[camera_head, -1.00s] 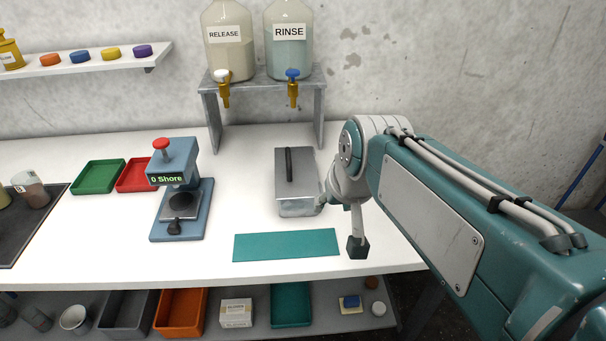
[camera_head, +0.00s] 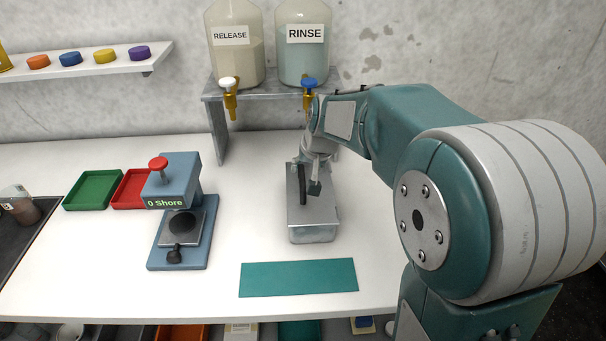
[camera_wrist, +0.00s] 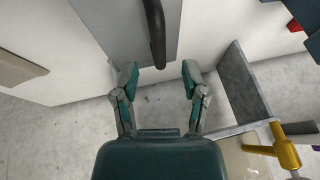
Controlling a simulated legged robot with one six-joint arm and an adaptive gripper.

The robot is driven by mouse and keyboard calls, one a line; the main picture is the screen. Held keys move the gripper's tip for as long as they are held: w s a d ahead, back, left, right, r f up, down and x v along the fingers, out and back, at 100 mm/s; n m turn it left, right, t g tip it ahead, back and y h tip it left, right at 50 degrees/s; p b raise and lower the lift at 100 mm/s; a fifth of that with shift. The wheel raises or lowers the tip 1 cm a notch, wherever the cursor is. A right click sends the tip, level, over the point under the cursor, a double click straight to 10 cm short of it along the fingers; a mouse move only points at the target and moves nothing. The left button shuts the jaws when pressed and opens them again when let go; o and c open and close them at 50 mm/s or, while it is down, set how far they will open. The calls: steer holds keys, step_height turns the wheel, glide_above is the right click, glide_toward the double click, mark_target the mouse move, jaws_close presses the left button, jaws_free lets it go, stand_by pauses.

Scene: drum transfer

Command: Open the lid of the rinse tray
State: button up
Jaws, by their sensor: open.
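The rinse tray (camera_head: 313,236) stands on the white bench, below and in front of the RINSE bottle. Its flat grey lid (camera_head: 320,213) lies on it, closed, with a black bar handle (camera_head: 302,188) along the top. My gripper (camera_head: 309,178) is over the far part of the lid, close to the handle. In the wrist view my gripper (camera_wrist: 160,78) is open, its fingers apart, with the handle's end (camera_wrist: 158,55) at the gap between the fingertips. The lid (camera_wrist: 110,22) also shows there. I cannot tell whether a finger touches the handle.
The bottle stand (camera_head: 219,130) with its taps is just behind my gripper. A hardness tester (camera_head: 178,225) stands to the left, with red and green trays (camera_head: 94,190) beyond. A teal mat (camera_head: 298,278) lies in front of the rinse tray.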

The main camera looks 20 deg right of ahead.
mark_target(303, 176)
steer(key=shift+x, duration=1.95)
jaws_close()
